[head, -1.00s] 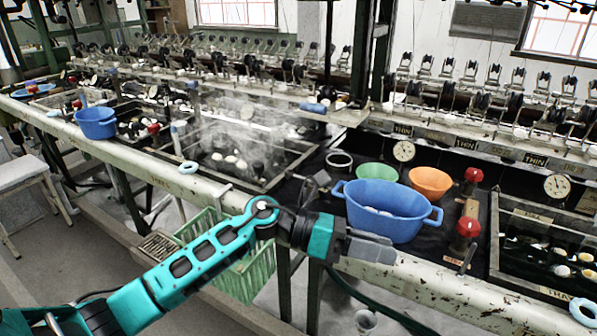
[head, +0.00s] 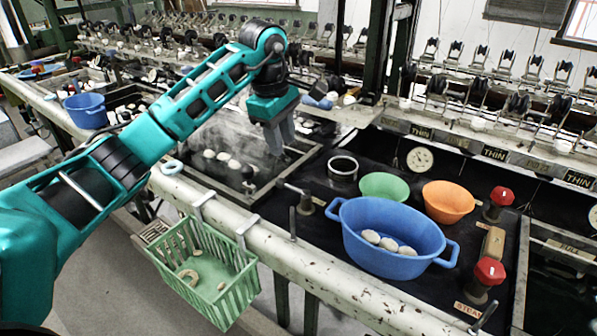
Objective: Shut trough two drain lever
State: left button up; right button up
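My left gripper (head: 280,140) points down over the right part of the steaming trough (head: 235,182), above its dark water with several pale cocoons. Its two grey fingers overlap in this view, so the gap between them is unclear. A small metal lever (head: 303,197) with a bent handle stands on the black bench top, right of the trough's near right corner; it may be the drain lever, but I see no label on it. The gripper is behind and left of this lever, apart from it. My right gripper is out of view.
A blue basin (head: 385,262) with cocoons, a green bowl (head: 384,187), an orange bowl (head: 448,200) and red-knobbed valves (head: 489,270) stand to the right. A green basket (head: 215,285) hangs on the front rail. Reeling machinery runs along the back.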

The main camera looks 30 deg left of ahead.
aim_at(288, 185)
pick_arm(q)
jog(key=f, duration=0.4)
jog(key=w+f, duration=0.1)
jog(key=f, duration=0.3)
jog(key=w+f, duration=0.1)
jog(key=f, duration=0.3)
jog(key=shift+d+f, duration=0.1)
jog(key=shift+f, duration=0.05)
jog(key=shift+c, duration=0.4)
grip_shut()
jog(key=shift+a, duration=0.2)
dwell(0.4)
